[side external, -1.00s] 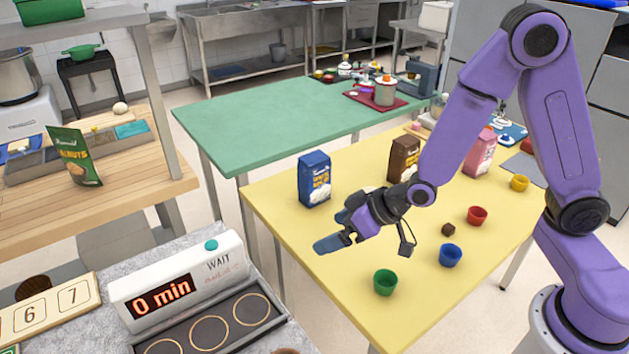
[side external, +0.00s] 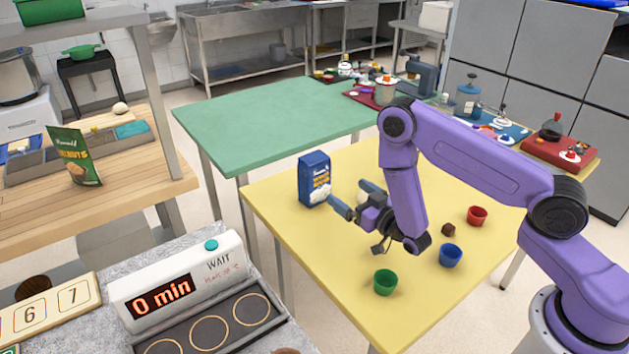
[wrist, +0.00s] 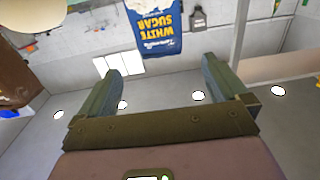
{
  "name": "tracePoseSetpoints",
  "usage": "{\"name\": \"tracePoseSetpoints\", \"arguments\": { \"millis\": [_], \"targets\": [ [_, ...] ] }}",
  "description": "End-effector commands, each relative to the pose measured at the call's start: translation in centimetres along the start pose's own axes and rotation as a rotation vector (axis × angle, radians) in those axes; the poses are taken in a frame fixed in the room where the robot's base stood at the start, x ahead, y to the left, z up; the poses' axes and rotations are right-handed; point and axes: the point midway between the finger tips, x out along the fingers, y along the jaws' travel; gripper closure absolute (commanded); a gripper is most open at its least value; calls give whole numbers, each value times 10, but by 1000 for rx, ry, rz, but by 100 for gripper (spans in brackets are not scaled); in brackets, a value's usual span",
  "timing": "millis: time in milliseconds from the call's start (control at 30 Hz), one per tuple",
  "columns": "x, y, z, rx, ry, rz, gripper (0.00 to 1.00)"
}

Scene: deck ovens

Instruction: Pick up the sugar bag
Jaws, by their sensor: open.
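The sugar bag is a blue bag (side external: 314,182) with yellow lettering. It stands upright near the far left edge of the yellow table (side external: 300,238). In the wrist view the bag (wrist: 155,28) shows at the top, reading "White Sugar", beyond and between my fingers. My gripper (side external: 348,191) is open and empty, to the right of the bag, with its fingers toward it. The fingers also show spread in the wrist view (wrist: 163,72). The gripper appears apart from the bag.
A green table (side external: 265,120) stands behind. My arm covers part of the yellow table.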

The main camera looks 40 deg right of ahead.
Motion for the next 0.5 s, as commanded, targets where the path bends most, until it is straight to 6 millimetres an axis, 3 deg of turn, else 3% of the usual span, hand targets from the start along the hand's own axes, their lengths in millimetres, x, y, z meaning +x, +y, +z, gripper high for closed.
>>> {"name": "tracePoseSetpoints", "arguments": {
  "millis": [500],
  "targets": [
    [86,1,-1,1,5,1,0]
  ]
}}
